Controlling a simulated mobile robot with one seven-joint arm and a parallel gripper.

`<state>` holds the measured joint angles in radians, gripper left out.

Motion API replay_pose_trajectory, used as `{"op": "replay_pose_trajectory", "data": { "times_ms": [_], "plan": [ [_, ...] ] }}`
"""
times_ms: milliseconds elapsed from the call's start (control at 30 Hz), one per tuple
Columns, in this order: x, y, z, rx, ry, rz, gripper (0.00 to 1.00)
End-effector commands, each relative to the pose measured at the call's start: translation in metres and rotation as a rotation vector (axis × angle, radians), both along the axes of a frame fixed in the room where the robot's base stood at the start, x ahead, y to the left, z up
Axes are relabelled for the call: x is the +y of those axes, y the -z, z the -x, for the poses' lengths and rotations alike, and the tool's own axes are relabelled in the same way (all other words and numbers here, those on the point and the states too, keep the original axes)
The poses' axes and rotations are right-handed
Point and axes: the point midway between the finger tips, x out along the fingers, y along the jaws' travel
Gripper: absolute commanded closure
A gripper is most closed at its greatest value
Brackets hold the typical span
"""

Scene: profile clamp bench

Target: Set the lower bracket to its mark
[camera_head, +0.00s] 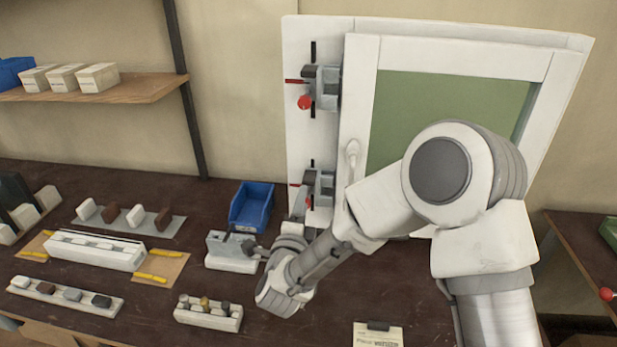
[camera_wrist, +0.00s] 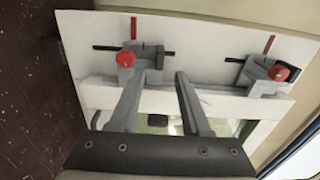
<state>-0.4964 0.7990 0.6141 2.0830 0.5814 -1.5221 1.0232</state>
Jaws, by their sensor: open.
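The lower bracket (camera_head: 322,186) is a grey clamp on a dark vertical slot in the white panel, with a red knob partly hidden in the head view. In the wrist view, turned sideways, the lower bracket (camera_wrist: 154,58) is on the left with its red knob (camera_wrist: 125,58). Its red mark line (camera_head: 294,185) (camera_wrist: 133,27) lies beside it, roughly level; exact alignment cannot be told. My gripper (camera_wrist: 158,76) is open, its fingers pointing at the lower bracket and its tips close to it. Contact cannot be told. Nothing is held.
The upper bracket (camera_head: 325,88) has its own red mark (camera_head: 296,81) and red knob (camera_head: 305,102). A green window (camera_head: 440,110) fills the frame on the right. A blue bin (camera_head: 251,206), a grey fixture (camera_head: 232,250) and several part trays occupy the bench on the left.

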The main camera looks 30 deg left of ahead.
Motion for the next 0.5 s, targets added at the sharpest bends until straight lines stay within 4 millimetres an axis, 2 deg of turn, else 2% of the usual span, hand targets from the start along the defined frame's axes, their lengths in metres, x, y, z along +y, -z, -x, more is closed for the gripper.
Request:
{"op": "replay_pose_trajectory", "data": {
  "times_ms": [100,300,500],
  "plan": [
    [0.007,-0.002,-0.026,0.000,0.004,-0.002,0.53],
    [0.018,-0.001,-0.061,0.000,0.002,0.000,0.53],
    [0.025,0.000,-0.081,0.000,0.001,0.000,0.53]
  ]
}}
